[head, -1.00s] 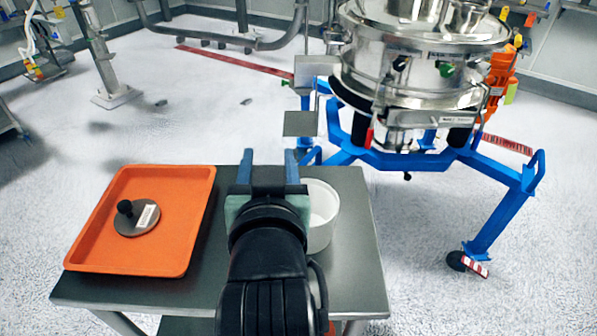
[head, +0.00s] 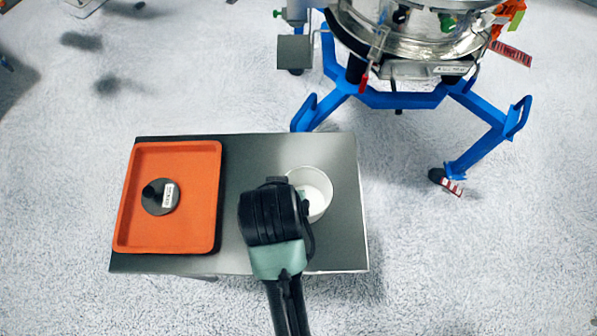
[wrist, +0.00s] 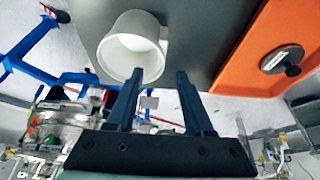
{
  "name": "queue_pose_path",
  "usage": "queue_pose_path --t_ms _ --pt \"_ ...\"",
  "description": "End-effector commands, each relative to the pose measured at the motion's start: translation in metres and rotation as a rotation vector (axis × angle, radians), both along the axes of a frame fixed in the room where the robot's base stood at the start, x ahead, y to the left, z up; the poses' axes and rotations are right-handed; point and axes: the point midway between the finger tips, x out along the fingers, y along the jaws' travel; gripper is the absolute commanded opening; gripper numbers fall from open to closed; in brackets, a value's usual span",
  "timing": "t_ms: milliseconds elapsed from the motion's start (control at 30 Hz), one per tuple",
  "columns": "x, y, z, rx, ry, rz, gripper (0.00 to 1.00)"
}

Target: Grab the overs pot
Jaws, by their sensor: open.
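The overs pot appears to be the white, open-topped round pot (head: 316,196) standing upright on the right part of the metal table. In the wrist view the pot (wrist: 140,27) shows upside down, up and left of the fingers. My gripper (wrist: 157,74) is open, its two dark fingers apart with nothing held between them. The left finger overlaps the pot's rim in that picture; I cannot tell whether they touch. In the head view my dark wrist covers part of the pot's left side, and the fingertips cannot be made out clearly.
An orange tray (head: 209,235) lies on the table's left half, with a dark disc with a knob (head: 168,203) in it. The bare table top (head: 252,155) is clear between tray and pot. The steel sifter (head: 420,42) on its blue frame (head: 395,100) stands beyond the table.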

Motion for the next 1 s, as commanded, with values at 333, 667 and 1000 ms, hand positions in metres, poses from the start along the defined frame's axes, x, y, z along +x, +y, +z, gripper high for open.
queue_pose_path --t_ms 333,667,1000 --pt "0.022 -0.001 -0.055 0.001 0.0 0.0 0.53" --pt "0.032 0.0 -0.077 0.001 0.001 0.001 0.53" --pt "0.045 0.0 -0.109 0.001 -0.002 0.0 0.53"
